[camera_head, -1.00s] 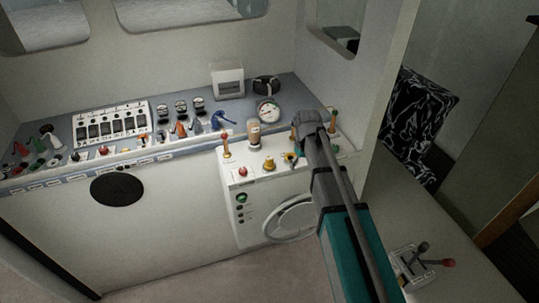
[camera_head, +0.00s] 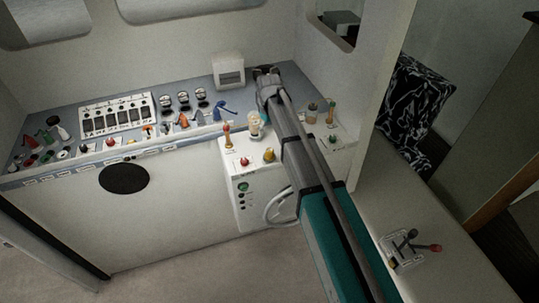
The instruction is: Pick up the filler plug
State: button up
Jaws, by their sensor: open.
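My gripper (camera_head: 266,72) is at the far end of my arm, over the back of the blue-grey console top, beside a white box-shaped instrument. It is small and dark here; its jaws are open and I see nothing between them. I cannot tell for certain which thing is the filler plug. A brass-yellow knob-like piece (camera_head: 269,155) stands on the white cabinet's top, left of my arm, and may be it. My gripper is well beyond that piece, not touching it. My arm hides part of the cabinet top.
A white switch panel (camera_head: 115,116), gauges, levers and loose small items crowd the console. A pale cup-like piece (camera_head: 254,124) and a red button (camera_head: 245,162) are on the white cabinet (camera_head: 238,218). A lever unit (camera_head: 408,248) is at right. A wall post stands right of my arm.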

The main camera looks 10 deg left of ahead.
aim_at(270, 150)
jog(key=shift+f, duration=0.15)
notch_tip(270, 150, down, 8)
jog(key=b, duration=0.8)
jog(key=shift+f, duration=0.2)
jog(key=shift+f+b, duration=0.1)
jog(key=shift+b, duration=0.3)
jog(key=shift+w+f+b, duration=0.15)
jog(key=shift+f+b, duration=2.3)
jog(key=shift+f, duration=0.05)
jog(key=c, duration=1.2)
